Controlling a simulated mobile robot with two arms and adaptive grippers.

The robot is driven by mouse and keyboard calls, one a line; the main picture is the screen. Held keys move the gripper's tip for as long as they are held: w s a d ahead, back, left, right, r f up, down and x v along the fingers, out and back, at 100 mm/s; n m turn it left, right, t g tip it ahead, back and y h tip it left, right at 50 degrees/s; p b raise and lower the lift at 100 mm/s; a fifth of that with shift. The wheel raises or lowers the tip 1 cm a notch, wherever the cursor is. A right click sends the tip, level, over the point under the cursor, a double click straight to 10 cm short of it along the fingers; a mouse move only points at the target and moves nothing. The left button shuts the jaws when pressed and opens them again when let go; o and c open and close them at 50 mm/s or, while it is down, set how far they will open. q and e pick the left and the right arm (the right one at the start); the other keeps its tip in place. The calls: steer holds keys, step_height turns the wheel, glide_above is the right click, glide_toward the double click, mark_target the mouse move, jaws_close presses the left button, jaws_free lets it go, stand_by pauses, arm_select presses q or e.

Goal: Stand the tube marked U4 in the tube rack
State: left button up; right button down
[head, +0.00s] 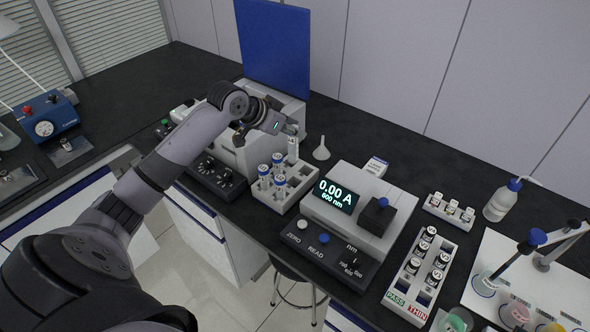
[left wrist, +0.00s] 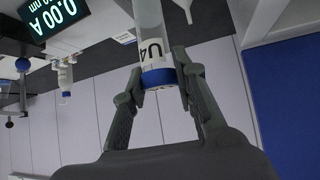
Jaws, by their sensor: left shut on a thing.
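The tube marked U4 (left wrist: 151,45) has a clear body, a white label and a blue cap (left wrist: 158,78). My left gripper (left wrist: 158,85) is shut on it around the cap end. In the head view my left gripper (head: 291,130) holds the tube (head: 293,150) upright over the back right part of the white tube rack (head: 272,204). I cannot tell whether its lower end is inside a hole. Several blue-capped tubes (head: 264,170) stand in the rack's left part, and empty holes show on its right. My right gripper is not in view.
A photometer (head: 345,215) reading 0.00 A stands right of the rack. A white funnel (head: 321,150) is behind it. A knobbed control box (head: 215,175) is left of the rack. A PASS/THIN vial tray (head: 406,290) and a wash bottle (head: 500,203) are farther right.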

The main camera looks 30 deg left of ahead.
mark_target(290, 154)
arm_select(q)
step_height(290, 154, down, 8)
steer(key=shift+d+r+p, duration=0.15)
steer(key=shift+r+p, duration=0.05)
steer(key=shift+p, duration=0.5)
steer(key=shift+f, duration=0.75)
step_height(290, 154, down, 4)
steer(key=shift+r+p, duration=0.1)
steer(key=shift+p, duration=0.3)
steer(key=shift+f, duration=0.2)
steer(key=o, duration=0.8)
steer(key=shift+c, duration=0.2)
